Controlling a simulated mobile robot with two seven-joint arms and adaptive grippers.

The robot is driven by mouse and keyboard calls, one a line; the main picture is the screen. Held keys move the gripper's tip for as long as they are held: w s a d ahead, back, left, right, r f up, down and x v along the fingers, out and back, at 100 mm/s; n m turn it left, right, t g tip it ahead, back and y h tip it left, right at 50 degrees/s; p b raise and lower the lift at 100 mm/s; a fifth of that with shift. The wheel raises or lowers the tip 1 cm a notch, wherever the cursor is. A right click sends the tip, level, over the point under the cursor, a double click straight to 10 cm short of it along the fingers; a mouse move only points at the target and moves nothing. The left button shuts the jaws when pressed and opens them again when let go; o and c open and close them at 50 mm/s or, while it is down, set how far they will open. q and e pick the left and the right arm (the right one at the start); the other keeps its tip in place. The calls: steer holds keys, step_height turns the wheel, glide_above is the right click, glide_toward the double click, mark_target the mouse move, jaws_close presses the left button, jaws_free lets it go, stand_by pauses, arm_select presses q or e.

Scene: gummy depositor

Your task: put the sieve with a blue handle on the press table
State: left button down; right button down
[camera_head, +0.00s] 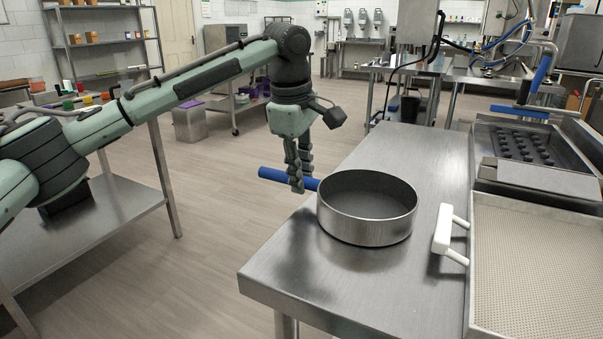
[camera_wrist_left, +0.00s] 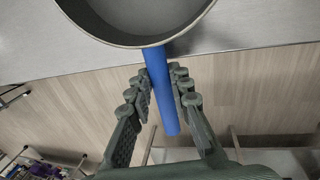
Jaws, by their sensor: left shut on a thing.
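The sieve (camera_head: 367,228) is a round metal pan with a blue handle (camera_head: 275,174). In the head view its pan is over the left part of the steel press table (camera_head: 290,265) and looks level. I cannot tell whether its base touches the top. The handle sticks out past the table's left edge. My left gripper (camera_head: 296,183) is shut on the handle. In the left wrist view the blue handle (camera_wrist_left: 163,90) runs between the two fingers (camera_wrist_left: 161,92), with the sieve's pan (camera_wrist_left: 140,20) above it in the picture. My right gripper is not in view.
A white handle (camera_head: 443,229) and a mesh-bottomed tray (camera_head: 540,260) lie right of the sieve. A machine with a dark moulded plate (camera_head: 522,145) stands at the right. The table behind the sieve (camera_head: 400,150) is clear. A steel side table (camera_head: 110,215) stands at the left.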

arm_select(q)
steer(key=shift+f, duration=0.15)
steer(key=c, duration=1.4)
jaws_free()
steer(key=shift+r, duration=0.5)
step_height(320, 180, up, 11)
steer(key=s, duration=0.2)
steer(key=shift+a, duration=0.4)
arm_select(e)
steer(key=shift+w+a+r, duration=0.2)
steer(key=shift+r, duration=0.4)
arm_select(q)
steer(key=shift+s, duration=0.1)
